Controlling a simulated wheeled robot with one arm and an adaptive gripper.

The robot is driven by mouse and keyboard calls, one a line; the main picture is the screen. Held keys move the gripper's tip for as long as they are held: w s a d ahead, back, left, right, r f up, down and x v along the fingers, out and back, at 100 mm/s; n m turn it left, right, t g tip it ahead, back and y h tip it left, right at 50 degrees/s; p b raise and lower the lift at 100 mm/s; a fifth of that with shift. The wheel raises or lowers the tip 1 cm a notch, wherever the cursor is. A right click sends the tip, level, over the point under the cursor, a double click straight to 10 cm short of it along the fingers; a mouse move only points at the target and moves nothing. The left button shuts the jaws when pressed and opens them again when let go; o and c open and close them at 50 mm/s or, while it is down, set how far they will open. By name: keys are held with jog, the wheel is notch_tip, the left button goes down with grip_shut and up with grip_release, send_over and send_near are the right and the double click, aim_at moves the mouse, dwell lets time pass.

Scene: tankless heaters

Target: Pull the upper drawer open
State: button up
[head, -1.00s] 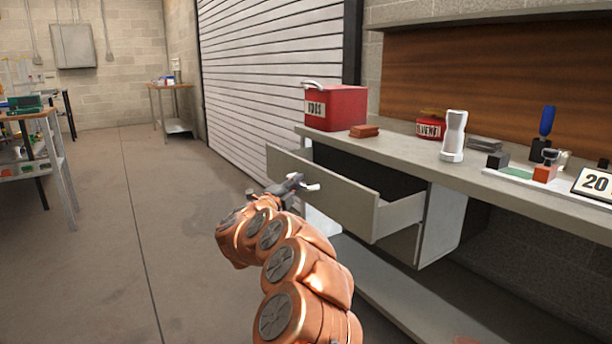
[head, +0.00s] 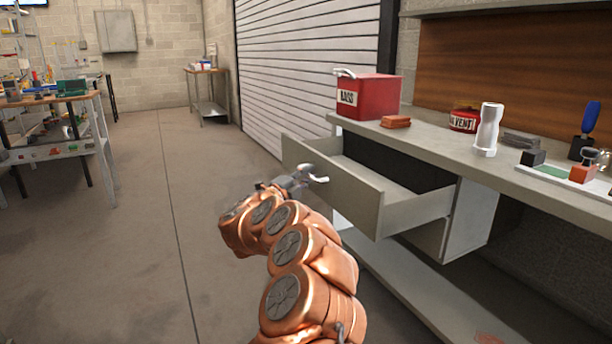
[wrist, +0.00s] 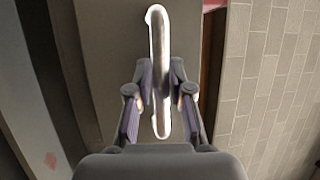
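The upper drawer (head: 352,203) is grey and hangs under the workbench top. It stands well open, with its hollow inside showing in the head view. Its bright metal bar handle (wrist: 158,38) runs upright through the wrist view, between the two fingers. My gripper (head: 305,178) is at the drawer's front face, with an end of the handle sticking out past it. In the wrist view my gripper (wrist: 160,88) has a finger close on each side of the bar and looks shut on it. The exact finger contact is hard to see.
The workbench top (head: 460,165) carries a red box (head: 370,98), a red tin (head: 464,120), a white holder (head: 487,130) and stamps. A low shelf (head: 405,285) runs beneath. Open floor (head: 130,230) lies left, with a shelving table (head: 60,150) beyond.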

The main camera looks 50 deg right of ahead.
jog(key=o, duration=0.3)
jog(key=shift+a, duration=0.1)
jog(key=a+f, duration=0.2)
jog(key=a, duration=0.9)
jog(key=shift+s+a, duration=0.25)
jog(key=shift+a, duration=0.1)
